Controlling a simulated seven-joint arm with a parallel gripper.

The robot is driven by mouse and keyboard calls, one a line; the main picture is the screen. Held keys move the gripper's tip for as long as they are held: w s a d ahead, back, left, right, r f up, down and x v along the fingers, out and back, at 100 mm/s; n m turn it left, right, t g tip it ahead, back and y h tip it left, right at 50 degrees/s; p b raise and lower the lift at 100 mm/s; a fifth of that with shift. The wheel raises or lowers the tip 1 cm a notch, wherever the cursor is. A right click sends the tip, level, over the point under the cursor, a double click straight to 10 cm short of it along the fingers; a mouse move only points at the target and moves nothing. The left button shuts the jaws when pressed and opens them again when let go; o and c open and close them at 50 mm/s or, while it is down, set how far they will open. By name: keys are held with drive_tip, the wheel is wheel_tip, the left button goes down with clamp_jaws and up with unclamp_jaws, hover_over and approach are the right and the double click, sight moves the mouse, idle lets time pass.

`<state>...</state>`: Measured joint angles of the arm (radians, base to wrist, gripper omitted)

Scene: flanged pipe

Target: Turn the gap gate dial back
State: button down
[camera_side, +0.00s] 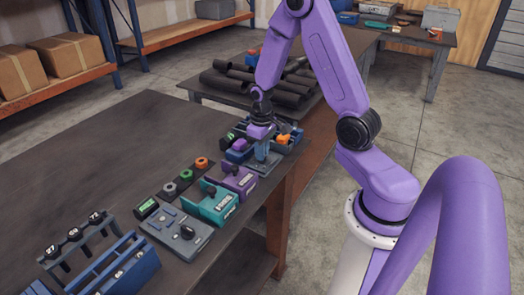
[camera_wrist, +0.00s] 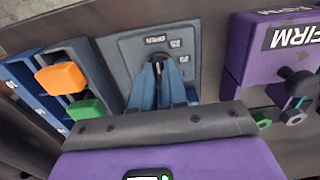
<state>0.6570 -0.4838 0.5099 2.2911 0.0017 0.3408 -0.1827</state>
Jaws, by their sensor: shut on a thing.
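A grey plate (camera_wrist: 128,47) with small labels, too small to read, shows in the wrist view. A dark dial (camera_wrist: 157,58) stands on it. My gripper (camera_wrist: 158,68) has its blue fingers brought together on this dial, which they mostly hide. In the side view my gripper (camera_side: 264,155) points down at the far end of the bench, and the dial there is hidden behind the fingers. I cannot read from the labels which setting the dial points to.
A purple block (camera_wrist: 235,55) marked FIRM stands right of the plate. A blue tray (camera_wrist: 92,62) with an orange piece (camera_wrist: 62,77) and a green piece (camera_wrist: 86,109) lies left. Nearer are a teal holder (camera_side: 213,205), another plate with a black knob (camera_side: 187,232) and a blue rack (camera_side: 128,270).

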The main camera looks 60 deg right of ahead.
idle(0.3)
drive_tip(key=c, duration=1.2)
unclamp_jaws()
drive_tip(key=shift+o, duration=0.2)
wheel_tip(320, 180, up, 18)
drive_tip(key=shift+f, duration=0.25)
drive_tip(key=s+a+n, duration=0.6)
drive_tip(key=s+a, duration=0.2)
drive_tip(key=a, duration=0.6)
drive_tip(key=s+a+f+n, duration=0.1)
drive_tip(key=s+a+n, duration=0.1)
drive_tip(key=s, duration=0.5)
drive_tip(key=s+a+f+n, duration=0.1)
drive_tip(key=s+a+n, duration=0.1)
drive_tip(key=s+n, duration=0.2)
drive_tip(key=s, duration=0.2)
drive_tip(key=shift+s+a+n, duration=0.15)
drive_tip(key=shift+s+n, duration=0.15)
drive_tip(key=shift+s, duration=0.1)
